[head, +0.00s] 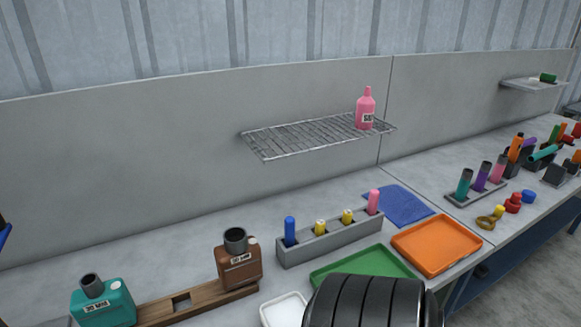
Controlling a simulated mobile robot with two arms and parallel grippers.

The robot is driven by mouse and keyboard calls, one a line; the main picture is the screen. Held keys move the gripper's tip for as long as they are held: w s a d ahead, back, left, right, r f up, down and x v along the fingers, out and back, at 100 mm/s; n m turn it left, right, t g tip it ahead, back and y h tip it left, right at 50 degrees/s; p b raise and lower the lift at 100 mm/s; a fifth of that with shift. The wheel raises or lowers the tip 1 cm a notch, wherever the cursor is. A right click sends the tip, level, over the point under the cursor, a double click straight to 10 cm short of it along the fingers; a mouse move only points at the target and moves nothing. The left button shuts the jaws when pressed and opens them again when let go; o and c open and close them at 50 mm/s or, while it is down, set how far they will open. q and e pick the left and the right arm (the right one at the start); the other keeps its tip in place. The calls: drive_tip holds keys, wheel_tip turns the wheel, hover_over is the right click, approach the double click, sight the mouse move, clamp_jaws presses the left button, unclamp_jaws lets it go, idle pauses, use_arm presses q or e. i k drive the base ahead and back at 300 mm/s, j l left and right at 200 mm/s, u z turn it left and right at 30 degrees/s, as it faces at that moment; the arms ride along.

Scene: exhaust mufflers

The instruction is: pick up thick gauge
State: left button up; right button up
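A grey block holder (335,242) stands on the bench with a row of upright pegs in it. They are a blue peg (290,230), two short yellow pegs (320,227) (347,216) and a pink peg (374,201). I cannot tell which thing here is the thick gauge. A brass ring-shaped piece (487,222) lies on the bench to the right. Neither gripper shows in the head view. A black ribbed part, which may be my arm, covers the bottom middle and hides some of the bench.
A green tray (345,262), an orange tray (436,246) and a white tray (285,311) lie near the front. A blue cloth (400,205) lies behind the orange tray. A brown container (238,264) and a teal one (103,303) stand left. A wire shelf (300,136) holds a pink bottle (366,110).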

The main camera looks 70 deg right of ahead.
sight(347, 213)
drive_tip(key=z, duration=2.55)
drive_tip(key=i+l+u, duration=0.15)
drive_tip(key=l, duration=0.2)
drive_tip(key=i+l+u, duration=0.1)
drive_tip(key=l, duration=0.2)
drive_tip(key=i+l+u, duration=0.15)
drive_tip(key=l, duration=0.2)
drive_tip(key=i+l+u, duration=0.1)
drive_tip(key=l, duration=0.3)
